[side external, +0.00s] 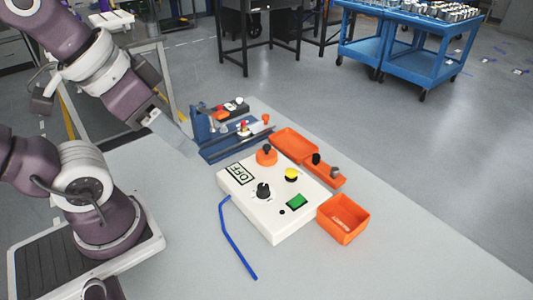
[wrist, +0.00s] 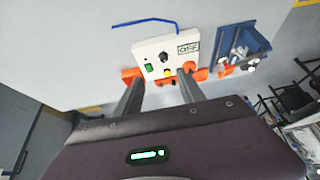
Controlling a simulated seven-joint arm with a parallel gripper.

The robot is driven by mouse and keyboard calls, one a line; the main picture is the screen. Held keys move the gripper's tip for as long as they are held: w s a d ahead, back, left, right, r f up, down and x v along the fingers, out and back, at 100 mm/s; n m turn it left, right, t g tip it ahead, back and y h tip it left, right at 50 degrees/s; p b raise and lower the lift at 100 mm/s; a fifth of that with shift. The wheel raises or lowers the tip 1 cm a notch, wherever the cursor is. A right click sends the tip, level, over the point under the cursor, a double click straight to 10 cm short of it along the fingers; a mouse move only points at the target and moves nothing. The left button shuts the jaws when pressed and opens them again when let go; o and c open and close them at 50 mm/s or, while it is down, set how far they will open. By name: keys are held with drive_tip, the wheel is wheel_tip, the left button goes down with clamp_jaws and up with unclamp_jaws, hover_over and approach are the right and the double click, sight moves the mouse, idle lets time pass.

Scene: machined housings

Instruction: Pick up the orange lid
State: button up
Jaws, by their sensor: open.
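The orange lid, seemingly the round orange piece with a dark knob (side external: 266,158), sits on the far left part of the white control box (side external: 257,205). In the wrist view the round orange piece (wrist: 190,66) shows at the right end of the white box (wrist: 158,47), close to the tip of my right-hand finger in the picture. My gripper (wrist: 158,80) is open, with nothing between its two fingers. In the side view my gripper (side external: 180,142) is up and to the left of the box, apart from the lid; its fingertips are hard to make out there.
A blue fixture (side external: 225,145) stands behind the box. An orange tray (side external: 294,142), an orange holder with dark pieces (side external: 325,174) and an open orange bin (side external: 343,220) line the right side. A blue bent rod (side external: 232,240) lies in front. The table's front right is clear.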

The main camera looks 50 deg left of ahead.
drive_tip(key=m+g+y, duration=0.7)
drive_tip(key=m+y, duration=0.1)
drive_tip(key=m, duration=0.4)
hover_over(268, 147)
drive_tip(key=s+d, duration=0.5)
drive_tip(key=s, duration=0.2)
wheel_tip(268, 147, down, 10)
drive_tip(key=w+f+m+y, duration=0.1)
drive_tip(key=w+f+m, duration=0.1)
drive_tip(key=f, duration=0.1)
drive_tip(key=w+f+m+t+y, duration=0.1)
drive_tip(key=w+f+m+y, duration=0.2)
drive_tip(key=w+f+y, duration=0.1)
drive_tip(key=f, duration=0.1)
drive_tip(key=shift+w+d+f+m, duration=0.25)
drive_tip(key=shift+d+f+m, duration=0.1)
drive_tip(key=shift+d+m, duration=0.05)
drive_tip(key=shift+a+f+y, duration=0.25)
drive_tip(key=shift+y, duration=0.05)
drive_tip(key=x, duration=0.6)
drive_tip(key=shift+w+a+f, duration=0.2)
drive_tip(key=shift+w+f, duration=0.05)
drive_tip(key=shift+w, duration=0.15)
clamp_jaws()
